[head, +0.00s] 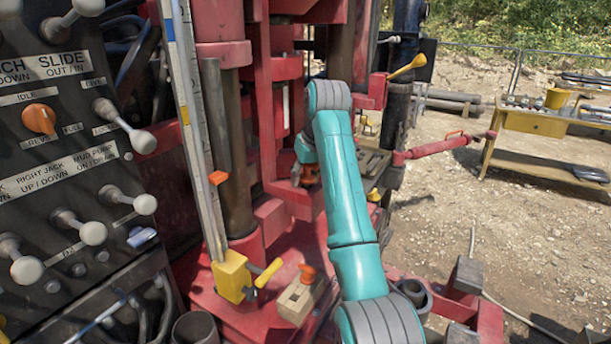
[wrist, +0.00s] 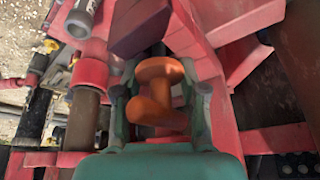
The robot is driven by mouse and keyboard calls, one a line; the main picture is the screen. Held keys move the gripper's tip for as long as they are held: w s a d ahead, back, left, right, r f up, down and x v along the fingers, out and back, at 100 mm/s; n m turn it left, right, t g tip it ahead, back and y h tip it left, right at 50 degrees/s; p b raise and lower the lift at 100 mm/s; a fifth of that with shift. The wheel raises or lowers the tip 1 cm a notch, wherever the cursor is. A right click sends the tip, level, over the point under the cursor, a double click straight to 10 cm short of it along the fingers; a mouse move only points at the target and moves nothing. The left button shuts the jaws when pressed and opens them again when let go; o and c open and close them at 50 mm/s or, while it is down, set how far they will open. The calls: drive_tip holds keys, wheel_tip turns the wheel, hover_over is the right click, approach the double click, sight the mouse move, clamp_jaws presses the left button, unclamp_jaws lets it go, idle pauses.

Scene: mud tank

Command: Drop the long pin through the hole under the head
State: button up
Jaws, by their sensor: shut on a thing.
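My gripper (wrist: 160,112) is shut on an orange pin handle (wrist: 155,85), with a finger on each side. I take this as the long pin; its shaft is hidden in the wrist view. In the head view my gripper (head: 305,174) is small and dark, beside the red machine frame and partly behind my teal arm. The red head assembly (head: 285,68) stands above and behind it. A red ledge (head: 290,200) lies just below the gripper. I cannot make out the hole, or whether the pin's tip is in it.
An orange-topped piece sits in a wooden block (head: 296,300) on the red deck, near a yellow clamp (head: 231,277). The lever panel (head: 70,130) stands at left. A yellow-handled lever (head: 408,67) and a red arm (head: 440,150) stick out at right. A yellow bench (head: 545,122) is farther off.

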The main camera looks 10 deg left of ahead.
drive_tip(key=shift+o, duration=0.2)
drive_tip(key=shift+s+f, duration=0.2)
drive_tip(key=shift+f, duration=1.05)
drive_tip(key=o, duration=1.3)
drive_tip(key=shift+w+f, duration=0.1)
drive_tip(key=shift+f, duration=0.05)
drive_tip(key=shift+w+r, duration=0.1)
drive_tip(key=shift+r, duration=0.45)
wheel_tip(320, 180, up, 9)
drive_tip(key=shift+r, duration=0.2)
